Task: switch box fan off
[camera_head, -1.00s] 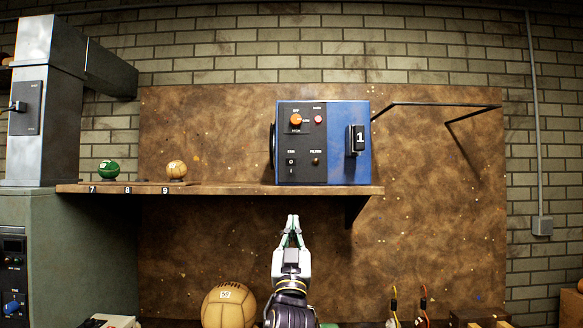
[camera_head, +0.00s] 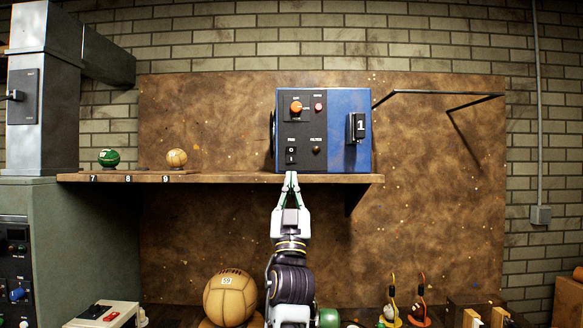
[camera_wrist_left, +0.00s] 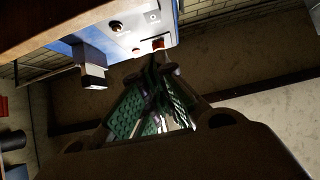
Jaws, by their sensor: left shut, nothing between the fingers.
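The box fan (camera_head: 343,108) is a blue box with a black front panel. It stands on the wall shelf (camera_head: 225,178). On the panel's lower left is a small rocker switch (camera_head: 291,156) marked 0 and I; I cannot tell which side is pressed. My left gripper (camera_head: 291,174) is shut and empty, its tips pointing up just below the switch, in front of the shelf edge. In the left wrist view the fingertips (camera_wrist_left: 160,66) are close to a reddish switch (camera_wrist_left: 158,43) on the box; contact is unclear. My right gripper does not show.
An orange knob (camera_head: 296,107) and red button (camera_head: 318,107) sit above the switch. A black part marked 1 (camera_head: 357,127) juts from the box's right. A green ball (camera_head: 108,158) and a tan ball (camera_head: 177,158) rest farther left on the shelf. A large ball (camera_head: 230,298) is below.

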